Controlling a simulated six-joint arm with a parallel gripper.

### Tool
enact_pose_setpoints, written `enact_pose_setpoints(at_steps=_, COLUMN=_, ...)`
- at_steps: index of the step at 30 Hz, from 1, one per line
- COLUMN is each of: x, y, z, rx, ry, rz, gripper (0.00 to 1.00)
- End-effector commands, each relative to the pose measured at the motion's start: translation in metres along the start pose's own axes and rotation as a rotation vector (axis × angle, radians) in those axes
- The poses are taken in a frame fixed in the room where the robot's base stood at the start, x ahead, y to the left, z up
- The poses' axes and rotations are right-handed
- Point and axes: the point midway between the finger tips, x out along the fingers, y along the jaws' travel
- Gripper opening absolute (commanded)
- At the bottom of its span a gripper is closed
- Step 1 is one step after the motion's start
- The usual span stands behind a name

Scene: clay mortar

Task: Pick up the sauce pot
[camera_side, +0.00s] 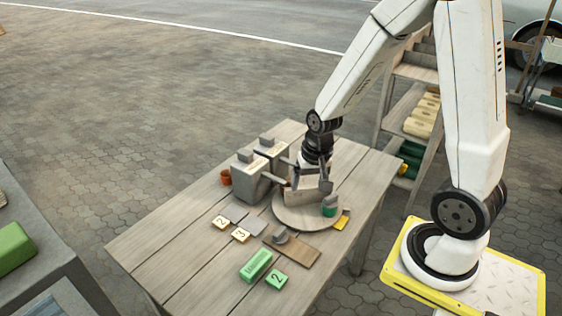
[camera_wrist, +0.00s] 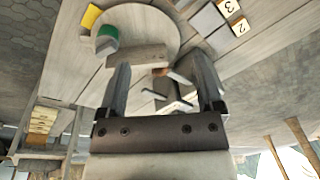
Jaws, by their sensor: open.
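A small orange-brown pot (camera_side: 225,177) stands at the table's far left edge, beside a grey block-shaped container. A small green-and-grey round item (camera_side: 329,206) stands on the round board (camera_side: 290,222); it also shows in the wrist view (camera_wrist: 107,38). I cannot tell for sure which of these is the sauce pot. My gripper (camera_side: 308,178) is open, pointing down over the round board's back edge, near a pale block (camera_side: 302,194). In the wrist view my gripper (camera_wrist: 161,62) has its fingers wide apart, with the pale block (camera_wrist: 150,57) beyond the tips. I see nothing held.
Two grey containers (camera_side: 250,182) stand close by to the left. Number tiles (camera_side: 221,222), a brown board (camera_side: 293,247), a green block (camera_side: 256,265) and a yellow piece (camera_side: 341,221) lie in front. A shelf (camera_side: 411,130) stands behind. The table's left front is clear.

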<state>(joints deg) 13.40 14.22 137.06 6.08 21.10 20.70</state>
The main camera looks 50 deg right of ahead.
Motion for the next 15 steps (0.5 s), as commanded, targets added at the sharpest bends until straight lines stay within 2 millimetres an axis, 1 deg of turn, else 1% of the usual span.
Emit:
enact_pose_setpoints(at_steps=1, x=0.009, y=0.010, z=-0.010, rx=0.113, ry=-0.016, rz=0.008, gripper=0.85)
enact_pose_setpoints(at_steps=6, x=0.036, y=0.042, z=-0.036, rx=0.483, ry=-0.057, rz=0.026, gripper=0.85)
enact_pose_setpoints(at_steps=12, x=0.068, y=0.084, z=-0.059, rx=0.901, ry=-0.099, rz=0.049, gripper=0.85)
enact_pose_setpoints(at_steps=15, x=0.082, y=0.102, z=-0.066, rx=1.068, ry=-0.115, rz=0.058, gripper=0.85)
